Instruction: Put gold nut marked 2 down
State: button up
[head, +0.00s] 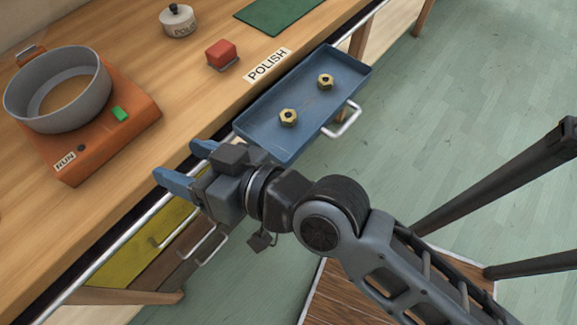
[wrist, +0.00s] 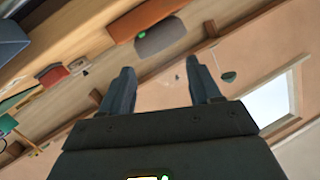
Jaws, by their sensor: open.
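Two gold hex nuts lie apart on the floor of the open blue drawer (head: 262,137). One nut (head: 326,81) is farther from my arm and the other nut (head: 288,118) is nearer. No number is legible on either, so I cannot tell which is marked 2. My gripper (head: 181,162) is beside the drawer's left end, at the bench's front edge, with its blue fingers apart and nothing between them. In the wrist view, my gripper (wrist: 160,75) also shows spread, empty fingers, and no nut is in sight there.
On the bench stand a grey pan (head: 57,92) on an orange burner (head: 118,135) labelled RUN, a red block (head: 221,54), a POLISH label (head: 268,65), a white lidded pot (head: 178,22) and a green mat (head: 277,12). A yellow drawer front (head: 137,246) is below my gripper.

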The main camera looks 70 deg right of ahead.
jog(key=s+d+n, duration=0.2)
jog(key=s+d, duration=0.1)
jog(key=s, duration=0.7)
jog(key=s+d+n, duration=0.2)
jog(key=s+d, duration=0.1)
jog(key=s, duration=0.8)
jog(key=shift+s+f+g, duration=0.3)
